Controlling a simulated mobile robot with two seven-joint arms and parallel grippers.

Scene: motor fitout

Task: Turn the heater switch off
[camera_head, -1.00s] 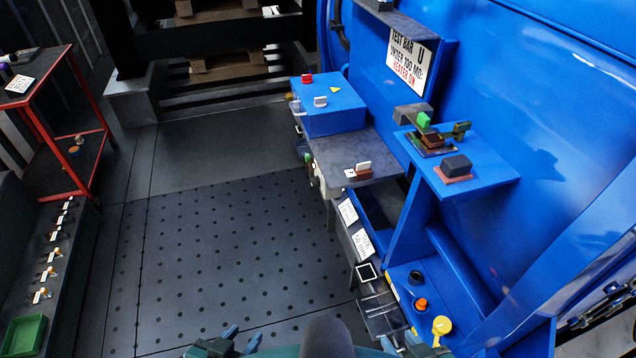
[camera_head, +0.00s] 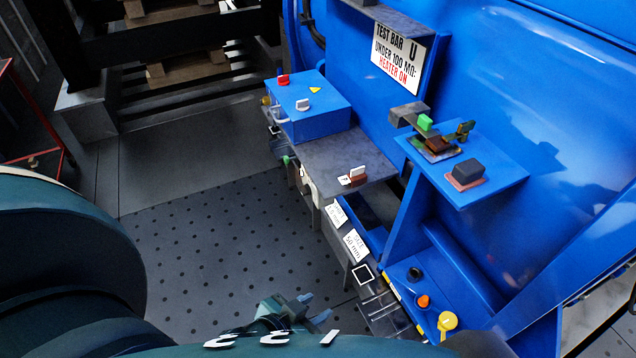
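No control carries a readable heater label, so I cannot tell which one is the heater switch. A white lever on a brown base (camera_head: 353,176) stands on the grey shelf. A blue box (camera_head: 318,117) behind it carries a red knob (camera_head: 283,79) and a small white switch (camera_head: 303,104). A sign reading "under 100 MΩ: heater on" (camera_head: 398,58) hangs on the blue wall. My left gripper (camera_head: 312,307) is low at the bottom centre, over the floor and apart from all controls. Its fingertips look spread, with nothing between them. My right gripper is out of view.
A blue side shelf (camera_head: 500,181) holds a dark block and a green-topped part. A low blue ledge has black, orange (camera_head: 423,301) and yellow (camera_head: 447,322) knobs. Labelled bins (camera_head: 356,245) sit below the grey shelf (camera_head: 325,160). The dotted floor (camera_head: 215,235) is clear.

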